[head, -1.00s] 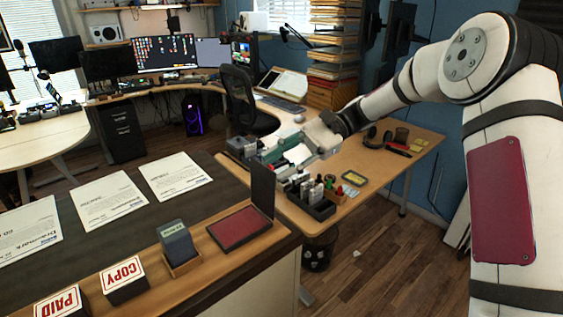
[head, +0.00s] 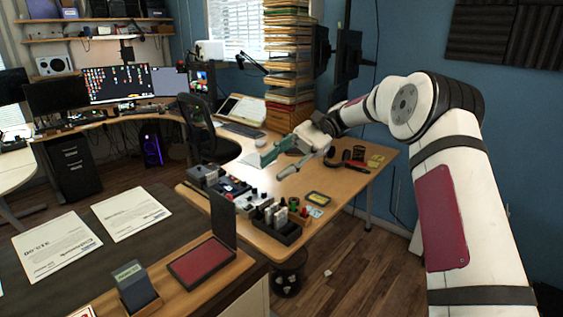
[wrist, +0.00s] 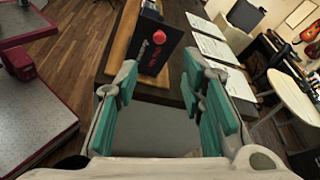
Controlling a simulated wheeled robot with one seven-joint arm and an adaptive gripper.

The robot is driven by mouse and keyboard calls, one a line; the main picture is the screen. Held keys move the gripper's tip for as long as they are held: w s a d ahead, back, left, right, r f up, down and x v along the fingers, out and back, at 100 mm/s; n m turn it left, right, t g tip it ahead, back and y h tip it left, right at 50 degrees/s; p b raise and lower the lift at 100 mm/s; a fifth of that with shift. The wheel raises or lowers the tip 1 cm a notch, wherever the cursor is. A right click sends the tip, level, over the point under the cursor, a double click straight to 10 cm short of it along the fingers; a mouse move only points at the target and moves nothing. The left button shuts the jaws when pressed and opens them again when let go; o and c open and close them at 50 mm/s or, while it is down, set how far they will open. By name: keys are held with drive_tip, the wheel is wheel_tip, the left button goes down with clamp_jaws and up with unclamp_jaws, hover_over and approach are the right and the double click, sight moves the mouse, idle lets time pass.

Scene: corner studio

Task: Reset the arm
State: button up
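My gripper (head: 283,164) has pale links and teal finger pads. In the head view it is raised over the wooden desk at the end of my arm, apart from the objects below it. In the wrist view my gripper (wrist: 165,100) has its two teal-padded fingers wide apart with nothing held between them. Past the fingers, the wrist view shows the dark top of the counter (wrist: 172,80) and a dark upright panel with a red round part (wrist: 159,37).
A counter holds papers (head: 130,213), a red ink pad (head: 202,260) and a card holder (head: 135,287). The desk holds a black organizer (head: 277,226), small devices, a yellow-edged pad (head: 317,199), headphones and a tall paper stack (head: 290,60). Open floor lies at lower right.

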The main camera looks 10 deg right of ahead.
drive_tip(key=shift+w+d+r, duration=0.15)
drive_tip(key=shift+w+d, duration=0.1)
drive_tip(key=shift+d, duration=0.25)
drive_tip(key=s+a+r+n+t+h, duration=0.3)
drive_tip(key=s+h, duration=0.4)
drive_tip(key=s, duration=0.7)
drive_tip(key=s+d+f+n+t+h, duration=0.1)
drive_tip(key=s+d+n+t+h, duration=0.1)
drive_tip(key=s, duration=0.7)
drive_tip(key=s+d+f+n+t+h, duration=0.1)
drive_tip(key=s+d+t+h, duration=0.3)
drive_tip(key=s, duration=0.5)
drive_tip(key=d+n+t, duration=0.1)
drive_tip(key=d+t, duration=0.1)
drive_tip(key=t, duration=0.1)
drive_tip(key=shift+f+n, duration=0.2)
drive_tip(key=shift+n, duration=0.2)
